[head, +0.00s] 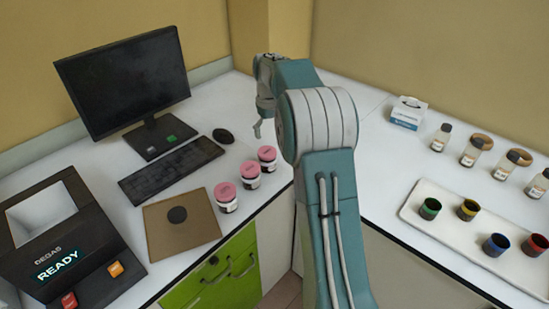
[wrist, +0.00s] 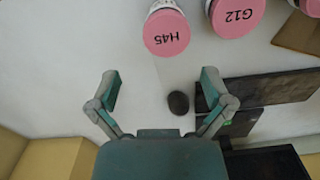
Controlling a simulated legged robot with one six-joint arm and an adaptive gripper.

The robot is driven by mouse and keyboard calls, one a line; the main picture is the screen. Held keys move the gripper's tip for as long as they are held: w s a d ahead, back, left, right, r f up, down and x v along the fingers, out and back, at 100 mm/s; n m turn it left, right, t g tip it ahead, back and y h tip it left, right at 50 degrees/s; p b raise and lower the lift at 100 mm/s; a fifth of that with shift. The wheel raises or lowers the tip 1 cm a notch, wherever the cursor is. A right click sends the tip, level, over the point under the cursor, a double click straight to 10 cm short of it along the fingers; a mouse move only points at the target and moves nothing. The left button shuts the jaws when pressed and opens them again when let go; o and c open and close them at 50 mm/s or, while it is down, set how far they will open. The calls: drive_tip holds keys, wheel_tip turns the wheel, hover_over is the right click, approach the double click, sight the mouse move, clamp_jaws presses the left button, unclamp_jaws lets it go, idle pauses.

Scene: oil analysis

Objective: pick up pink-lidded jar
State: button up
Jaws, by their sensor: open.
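Three pink-lidded jars stand in a row on the left white bench: the far jar (head: 267,158), the middle jar (head: 250,174) and the near jar (head: 226,197). In the wrist view, one lid reads H45 (wrist: 167,33) and another reads G12 (wrist: 235,14); a third pink lid (wrist: 309,7) is cut off by the frame edge.
A mouse (head: 223,136) lies under my gripper's view, beside a keyboard (head: 172,169) and monitor (head: 124,84). A brown mat (head: 200,219) holds a dark disc. A DEGAS device reading READY stands left. The right bench has a tray (head: 437,236) of coloured cups and several bottles.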

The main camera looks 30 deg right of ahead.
sight(269, 151)
drive_tip(key=f, duration=0.2)
drive_tip(key=a+f, duration=0.1)
drive_tip(key=f, duration=0.1)
drive_tip(key=shift+a+f, duration=0.1)
drive_tip(key=shift+f, duration=0.2)
drive_tip(key=shift+d+f, duration=0.25)
drive_tip(key=shift+f, duration=0.45)
drive_tip(key=f, duration=0.3)
drive_tip(key=shift+s+d+f, duration=0.15)
drive_tip(key=shift+s+f, duration=0.05)
drive_tip(key=shift+f, duration=0.15)
drive_tip(key=shift+a+f, duration=0.3)
drive_tip(key=shift+f, duration=0.25)
drive_tip(key=shift+d, duration=0.15)
drive_tip(key=c, duration=1)
